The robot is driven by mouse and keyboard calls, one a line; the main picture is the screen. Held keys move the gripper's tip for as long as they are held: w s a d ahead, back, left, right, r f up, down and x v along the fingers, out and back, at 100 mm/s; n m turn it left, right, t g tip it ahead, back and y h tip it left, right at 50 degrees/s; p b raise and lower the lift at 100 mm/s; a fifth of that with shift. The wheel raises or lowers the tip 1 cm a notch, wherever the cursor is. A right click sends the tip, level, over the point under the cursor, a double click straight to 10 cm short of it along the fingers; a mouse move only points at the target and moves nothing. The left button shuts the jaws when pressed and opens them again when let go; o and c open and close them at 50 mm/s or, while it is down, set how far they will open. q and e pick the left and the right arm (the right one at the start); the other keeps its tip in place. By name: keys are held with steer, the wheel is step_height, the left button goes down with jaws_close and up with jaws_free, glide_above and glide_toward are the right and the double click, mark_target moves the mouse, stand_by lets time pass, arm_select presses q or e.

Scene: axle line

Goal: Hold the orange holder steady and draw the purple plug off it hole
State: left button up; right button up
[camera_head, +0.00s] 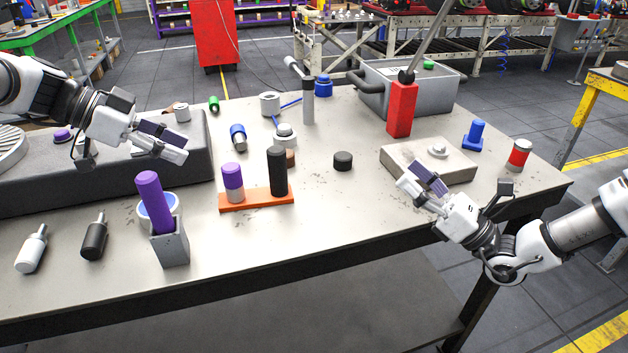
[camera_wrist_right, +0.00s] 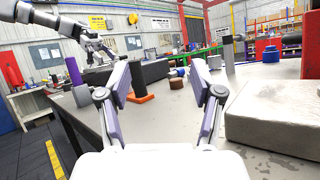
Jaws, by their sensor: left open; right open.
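The orange holder (camera_head: 256,202) lies flat on the table in the head view. The purple plug (camera_head: 232,176) stands upright at its left end, above a grey lower part. A black cylinder (camera_head: 277,172) stands upright at its right end. My left gripper (camera_head: 168,143) is open and empty, above and left of the holder. My right gripper (camera_head: 420,185) is open and empty, well to the right of the holder. In the right wrist view the orange holder (camera_wrist_right: 141,99) and black cylinder (camera_wrist_right: 137,78) show beyond the left finger; I cannot make out the plug there.
A purple cylinder (camera_head: 151,190) leans in a grey square socket (camera_head: 171,248) left of the holder. A black disc (camera_head: 343,160) lies right of it. A grey slab (camera_head: 400,160) lies by my right gripper. The table's front middle is clear.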

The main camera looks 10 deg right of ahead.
steer(key=w+a+n+g, duration=0.1)
steer(key=a, duration=0.2)
steer(key=w+a+n+g, duration=0.1)
steer(key=w+a, duration=0.1)
steer(key=a, duration=0.2)
steer(key=w+a+r+n+g, duration=0.1)
steer(key=a, duration=0.3)
steer(key=shift+w+g+h, duration=0.3)
steer(key=shift+w+g, duration=0.1)
steer(key=h, duration=0.2)
glide_toward(285, 171)
steer(key=shift+g, duration=0.4)
steer(key=x, duration=0.4)
steer(key=shift+r, duration=0.35)
steer(key=x, duration=0.7)
steer(key=shift+w+a+f, duration=0.1)
steer(key=shift+w+a, duration=0.05)
steer(key=shift+w, duration=0.15)
jaws_close()
jaws_free()
